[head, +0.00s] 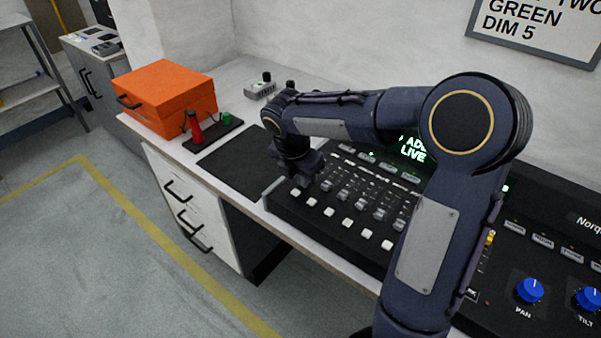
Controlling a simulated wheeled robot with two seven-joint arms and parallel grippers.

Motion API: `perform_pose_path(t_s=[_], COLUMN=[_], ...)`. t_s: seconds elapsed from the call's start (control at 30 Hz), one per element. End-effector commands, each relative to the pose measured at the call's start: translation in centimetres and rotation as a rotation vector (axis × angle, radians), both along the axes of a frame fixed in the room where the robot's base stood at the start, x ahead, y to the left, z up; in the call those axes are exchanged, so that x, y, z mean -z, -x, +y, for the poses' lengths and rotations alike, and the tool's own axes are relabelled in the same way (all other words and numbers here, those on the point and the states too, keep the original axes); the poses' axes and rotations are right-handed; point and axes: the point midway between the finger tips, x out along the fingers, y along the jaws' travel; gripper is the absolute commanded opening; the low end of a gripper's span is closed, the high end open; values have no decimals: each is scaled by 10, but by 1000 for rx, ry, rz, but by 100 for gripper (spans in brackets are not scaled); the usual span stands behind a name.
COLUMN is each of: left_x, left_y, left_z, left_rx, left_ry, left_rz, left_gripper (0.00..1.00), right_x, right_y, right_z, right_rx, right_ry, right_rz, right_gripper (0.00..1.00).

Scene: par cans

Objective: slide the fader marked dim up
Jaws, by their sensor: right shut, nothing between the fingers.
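The lighting console (283,204) stands on the worktop, with a row of grey fader caps (363,205) and a row of white buttons (329,212) in front of them. The fader labels are too small to read, so I cannot tell which one is marked dim. My right gripper (304,181) points down over the left end of the console, by the leftmost faders. It is shut with nothing held. It hides the console's left end, and I cannot tell whether it touches a cap. My left gripper is not in view.
A lit display (413,150) is partly behind my right arm. Blue pan (530,290) and tilt (590,298) knobs are at the right. An orange case (165,90), a red bottle (195,128) and a black mat (238,160) lie left. A sign (535,28) hangs behind.

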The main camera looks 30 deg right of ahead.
Motion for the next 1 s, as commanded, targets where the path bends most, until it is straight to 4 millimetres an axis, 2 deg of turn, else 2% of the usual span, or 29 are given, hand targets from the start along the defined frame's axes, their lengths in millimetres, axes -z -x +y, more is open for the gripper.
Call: perform_pose_path(t_s=[0.27, 0.37, 0.53, 0.7, 1.0], left_x=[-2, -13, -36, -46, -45], left_y=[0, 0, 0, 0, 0], left_z=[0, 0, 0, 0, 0], left_rx=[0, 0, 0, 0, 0], left_ry=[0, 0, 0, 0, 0], left_rz=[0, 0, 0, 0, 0], left_gripper=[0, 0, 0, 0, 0], right_x=[-1, -4, -6, -3, 0], right_y=[-1, -6, -22, -32, -34], right_z=[-2, -16, -54, -78, -83], right_rx=[2, 6, 8, 4, 2], right_ry=[0, 0, -1, 1, 3], right_rz=[0, 4, 4, 2, -1], right_gripper=[0, 0, 0, 0, 0])
